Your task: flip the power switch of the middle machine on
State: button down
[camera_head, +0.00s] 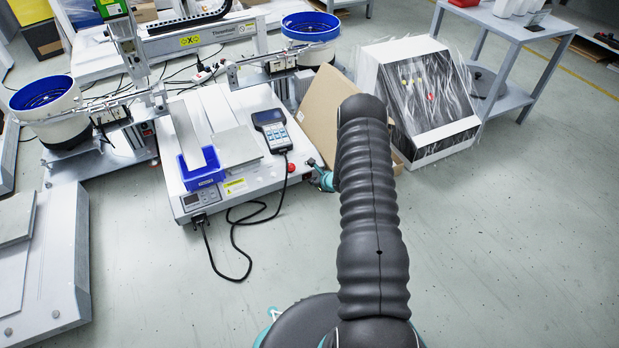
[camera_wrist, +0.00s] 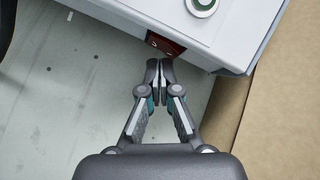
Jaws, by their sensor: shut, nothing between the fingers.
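The middle machine (camera_head: 240,190) is a white gantry screwdriver unit with a blue tray and a control panel on its front. In the wrist view its white housing (camera_wrist: 130,12) crosses the top, and a dark red-brown power switch (camera_wrist: 166,43) sits in a recess of its side. My gripper (camera_wrist: 160,66) is shut and empty, with its fingertips just below the switch, at or very near it; contact cannot be told. The switch's on or off position cannot be made out. In the head view my gripper (camera_head: 314,166) is partly hidden by my arm, beside the machine's right side.
A cardboard sheet (camera_head: 325,110) leans close behind my gripper; cardboard also shows in the wrist view (camera_wrist: 280,110). A wrapped white panel (camera_head: 420,95) stands right of it. A black cable (camera_head: 238,240) loops onto the floor. The floor at front right is clear.

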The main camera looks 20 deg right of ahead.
jog(key=shift+w, duration=0.25)
jog(key=shift+s, duration=0.15)
dwell(0.5)
jog(key=shift+s, duration=0.55)
jog(key=shift+s+a, duration=0.15)
jog(key=shift+s, duration=1.1)
jog(key=shift+s+a, duration=0.15)
jog(key=shift+s, duration=1.1)
